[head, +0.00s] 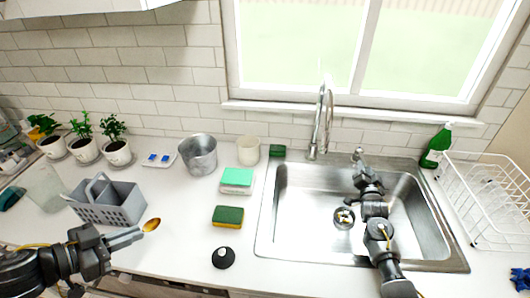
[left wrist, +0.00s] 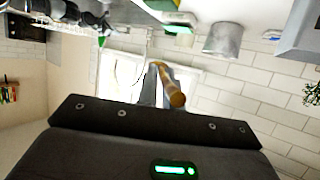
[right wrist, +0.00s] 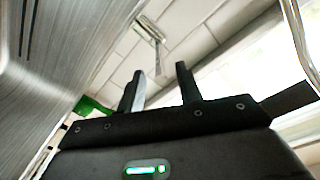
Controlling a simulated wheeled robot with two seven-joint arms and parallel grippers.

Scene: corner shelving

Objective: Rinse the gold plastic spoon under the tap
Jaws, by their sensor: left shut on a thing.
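The gold plastic spoon (head: 152,224) is held in my left gripper (head: 140,233), above the counter left of the sink. In the left wrist view the spoon (left wrist: 174,88) sticks out from between the fingers (left wrist: 157,95). The chrome tap (head: 324,115) rises behind the sink (head: 300,215), near its left back corner; I cannot make out water running. My right gripper (head: 360,162) is over the back of the sink, right of the tap. In the right wrist view its fingers (right wrist: 160,85) are apart, with a slim metal piece (right wrist: 155,45) beyond them, probably the tap lever.
A grey cutlery holder (head: 120,207) stands near my left gripper. Sponges (head: 228,216), a metal pot (head: 197,154) and a white cup (head: 248,149) stand left of the sink. A green bottle (head: 436,146) and white dish rack (head: 485,200) are to its right. Potted plants (head: 117,150) line the wall.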

